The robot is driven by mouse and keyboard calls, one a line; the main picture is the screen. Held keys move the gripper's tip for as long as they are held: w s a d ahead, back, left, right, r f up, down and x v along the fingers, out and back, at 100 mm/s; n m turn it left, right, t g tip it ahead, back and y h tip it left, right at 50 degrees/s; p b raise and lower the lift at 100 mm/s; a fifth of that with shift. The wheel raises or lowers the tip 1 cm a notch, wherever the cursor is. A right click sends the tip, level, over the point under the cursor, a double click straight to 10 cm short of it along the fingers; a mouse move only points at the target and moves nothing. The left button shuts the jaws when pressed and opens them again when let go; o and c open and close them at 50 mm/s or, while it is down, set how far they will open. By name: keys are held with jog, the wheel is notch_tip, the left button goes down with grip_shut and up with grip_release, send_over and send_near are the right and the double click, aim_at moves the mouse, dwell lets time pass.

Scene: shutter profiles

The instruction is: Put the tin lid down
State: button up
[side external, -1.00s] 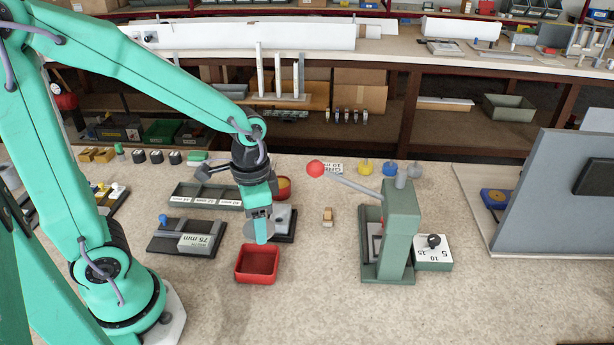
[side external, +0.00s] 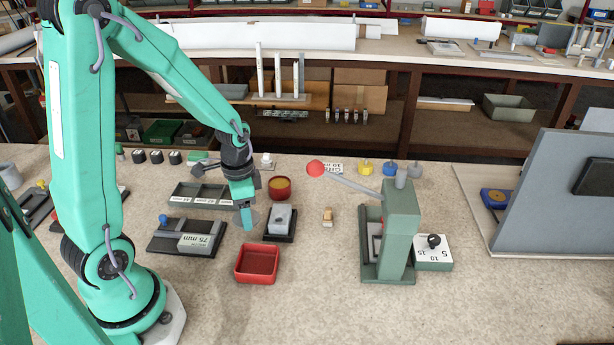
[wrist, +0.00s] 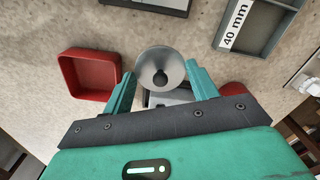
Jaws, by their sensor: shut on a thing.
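The tin lid (wrist: 161,64) is a round grey disc with a dark knob in its middle. It sits between the two fingers of my gripper (wrist: 159,86) in the wrist view. In the side view my gripper (side external: 247,226) points down and is shut on the lid (side external: 255,216), which is partly hidden behind a finger. The lid is close above the bench, left of the grey block on its black base; I cannot tell whether it touches the bench. The round red tin (side external: 279,189), with yellow contents, stands open behind the block.
A square red tray (side external: 257,264) stands just in front of my gripper. The grey block (side external: 281,218) is close on the right. A dark fixture with a 75 mm block (side external: 200,243) and a compartment tray (side external: 186,190) lie left. A green lever press (side external: 396,235) stands right.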

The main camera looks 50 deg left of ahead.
jog(key=shift+a+f, duration=0.3)
jog(key=shift+a, duration=0.1)
jog(key=shift+f, duration=1.95)
jog(key=shift+f, duration=0.2)
jog(key=o, duration=0.9)
jog(key=shift+o, duration=0.2)
jog(key=shift+w+r, duration=0.1)
jog(key=shift+r, duration=0.15)
jog(key=shift+r, duration=5.95)
